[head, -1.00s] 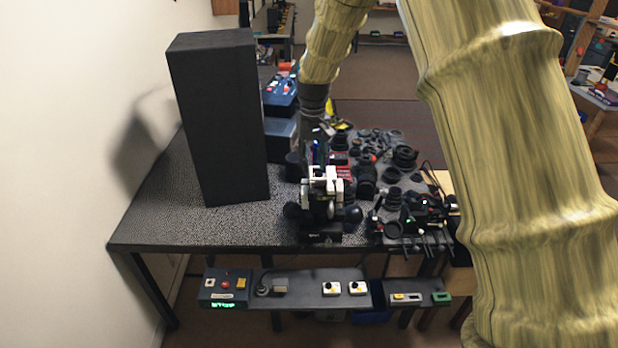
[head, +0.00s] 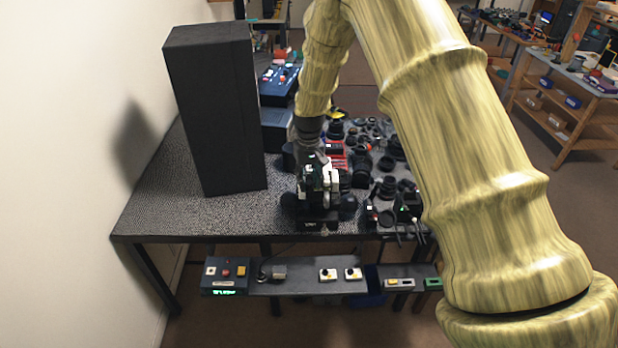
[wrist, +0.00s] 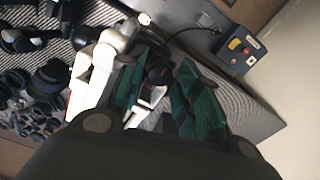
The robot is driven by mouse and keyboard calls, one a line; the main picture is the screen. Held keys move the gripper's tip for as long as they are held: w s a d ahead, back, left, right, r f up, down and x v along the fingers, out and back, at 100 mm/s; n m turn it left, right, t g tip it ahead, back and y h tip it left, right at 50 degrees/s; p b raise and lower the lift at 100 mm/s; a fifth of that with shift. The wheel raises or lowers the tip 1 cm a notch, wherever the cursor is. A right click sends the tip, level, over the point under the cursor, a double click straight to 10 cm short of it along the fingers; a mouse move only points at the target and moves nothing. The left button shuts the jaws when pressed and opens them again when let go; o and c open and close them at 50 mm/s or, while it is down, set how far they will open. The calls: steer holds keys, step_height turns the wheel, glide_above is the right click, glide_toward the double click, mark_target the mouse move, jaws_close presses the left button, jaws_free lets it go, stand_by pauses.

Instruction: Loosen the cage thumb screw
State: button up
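The camera rig (head: 322,184), a black and white assembly with dark round knobs low at its sides, stands near the front edge of the table. My gripper (wrist: 164,78) is at the rig, with its two green-padded fingers apart. In the wrist view, a dark round knob (wrist: 159,73) shows between the fingers; it may be the cage thumb screw, but I cannot tell for sure. Contact between fingers and knob cannot be made out. The rig's white part (wrist: 92,78) is beside the left finger. In the head view, my arm and the rig hide the fingertips.
A tall black box (head: 212,110) stands on the table to the left of the rig. Lens parts (head: 385,165) crowd the table to the right. A lower shelf (head: 300,277) carries a control box (head: 226,273) and small switches. The table's left front (head: 165,212) is clear.

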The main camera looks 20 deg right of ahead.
steer(key=shift+w+f, duration=0.15)
steer(key=shift+f, duration=0.15)
steer(key=shift+r, duration=0.1)
jaws_close()
